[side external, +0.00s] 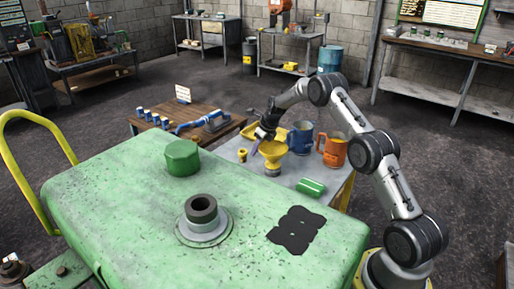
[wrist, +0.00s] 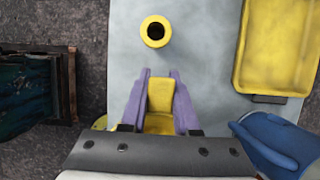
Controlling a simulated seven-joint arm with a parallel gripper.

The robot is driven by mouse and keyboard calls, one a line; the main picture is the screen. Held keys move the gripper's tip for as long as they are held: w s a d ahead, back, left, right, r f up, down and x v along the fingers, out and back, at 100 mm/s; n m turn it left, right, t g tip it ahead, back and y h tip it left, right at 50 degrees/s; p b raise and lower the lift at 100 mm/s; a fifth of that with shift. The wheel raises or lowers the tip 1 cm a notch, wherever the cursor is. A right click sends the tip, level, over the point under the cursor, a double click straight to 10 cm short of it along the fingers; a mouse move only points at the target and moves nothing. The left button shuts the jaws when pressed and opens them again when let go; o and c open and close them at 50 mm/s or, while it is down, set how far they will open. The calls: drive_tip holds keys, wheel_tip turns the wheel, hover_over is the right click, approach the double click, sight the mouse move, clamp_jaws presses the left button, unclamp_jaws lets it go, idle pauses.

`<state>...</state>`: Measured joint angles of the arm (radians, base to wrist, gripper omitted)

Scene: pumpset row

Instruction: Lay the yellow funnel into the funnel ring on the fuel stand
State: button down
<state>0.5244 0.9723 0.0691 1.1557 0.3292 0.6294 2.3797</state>
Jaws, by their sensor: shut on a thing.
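The yellow funnel (side external: 272,150) is upright over the grey bench in the side external view, wide mouth up and spout down. My gripper (side external: 256,149) is at its left side. In the wrist view my gripper's two purple fingers (wrist: 158,100) are shut on a yellow part of the funnel (wrist: 160,96); my gripper's body hides most of the rest. I cannot tell whether the spout touches the bench. A small yellow round piece with a dark hole (wrist: 155,31) stands ahead of the fingers, also in the side external view (side external: 242,155). I cannot make out which thing is the funnel ring.
A blue jug (side external: 300,138) and an orange jug (side external: 334,150) stand right of the funnel. A yellow tray (wrist: 276,45) lies behind. A green can (side external: 311,187) lies in front. The green tank (side external: 130,215), with a dark-holed neck (side external: 203,208) and green cap (side external: 182,158), fills the foreground.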

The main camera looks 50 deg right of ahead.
drive_tip(key=shift+f, duration=0.6)
idle(0.3)
drive_tip(key=c, duration=0.6)
unclamp_jaws()
drive_tip(key=v, duration=1.4)
drive_tip(key=shift+f, duration=0.1)
